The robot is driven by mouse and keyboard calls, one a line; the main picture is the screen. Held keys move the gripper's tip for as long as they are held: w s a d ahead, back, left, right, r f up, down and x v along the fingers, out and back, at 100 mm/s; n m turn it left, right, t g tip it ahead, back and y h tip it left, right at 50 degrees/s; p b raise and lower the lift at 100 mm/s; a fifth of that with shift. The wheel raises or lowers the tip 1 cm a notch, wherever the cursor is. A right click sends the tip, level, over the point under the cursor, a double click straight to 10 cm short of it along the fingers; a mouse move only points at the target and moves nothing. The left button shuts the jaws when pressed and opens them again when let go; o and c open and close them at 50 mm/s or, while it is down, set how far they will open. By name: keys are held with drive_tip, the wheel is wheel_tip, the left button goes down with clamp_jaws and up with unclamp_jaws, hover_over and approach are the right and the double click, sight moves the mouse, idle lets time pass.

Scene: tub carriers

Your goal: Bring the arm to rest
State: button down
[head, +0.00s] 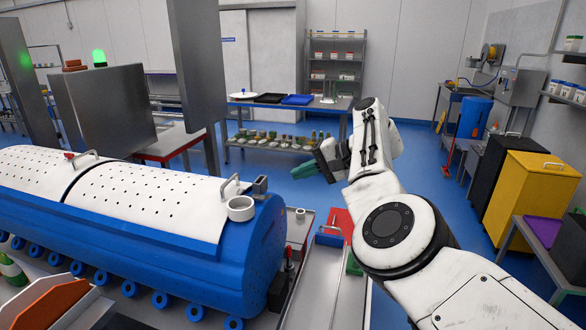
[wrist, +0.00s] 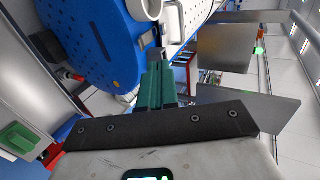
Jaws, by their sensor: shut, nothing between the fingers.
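My arm reaches forward and up on the right of the head view, bent at its far joint. My gripper (head: 306,169) shows there as green fingers to the left of the far joint, in the air in front of the far table. In the wrist view my gripper (wrist: 155,72) has its green fingers side by side, shut, with nothing between them. The fingers appear clear of the blue and white perforated drum (head: 150,205), which also shows in the wrist view (wrist: 95,40).
A metal bench (head: 325,290) with a red tray (head: 341,222) stands below my arm. A yellow bin (head: 530,195) and a black bin (head: 495,165) stand at the right. A far table (head: 335,104) holds trays. Blue floor between them is free.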

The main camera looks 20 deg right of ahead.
drive_tip(key=s+d+f+h+b, duration=0.15)
drive_tip(key=s+d+f, duration=0.25)
drive_tip(key=f, duration=0.4)
drive_tip(key=s+d+f+m+g+h, duration=0.1)
drive_tip(key=s+d+f+h, duration=0.1)
drive_tip(key=s+d+f, duration=0.4)
drive_tip(key=s+d+f+h, duration=0.2)
drive_tip(key=d+f, duration=0.1)
drive_tip(key=f, duration=0.6)
drive_tip(key=s+d+f+n+g+h+b, duration=0.1)
drive_tip(key=s+d+f+h, duration=0.1)
drive_tip(key=s+f, duration=0.5)
drive_tip(key=s+d+f+n+g+h, duration=0.1)
drive_tip(key=s+f+h, duration=0.1)
drive_tip(key=s+f, duration=0.5)
drive_tip(key=s+a+n+g, duration=0.1)
drive_tip(key=s+a, duration=0.2)
drive_tip(key=s, duration=0.7)
drive_tip(key=s+a+f+n+b, duration=0.1)
drive_tip(key=s+a, duration=0.3)
drive_tip(key=s, duration=0.6)
drive_tip(key=s+a+n+g+b, duration=0.1)
drive_tip(key=s+a+n, duration=0.1)
drive_tip(key=s, duration=0.8)
drive_tip(key=shift+s+a+f+n+g+h, duration=0.15)
drive_tip(key=shift+a+f+n+g+h, duration=0.25)
drive_tip(key=shift+a, duration=0.45)
drive_tip(key=c, duration=1.8)
unclamp_jaws()
drive_tip(key=shift+r, duration=0.1)
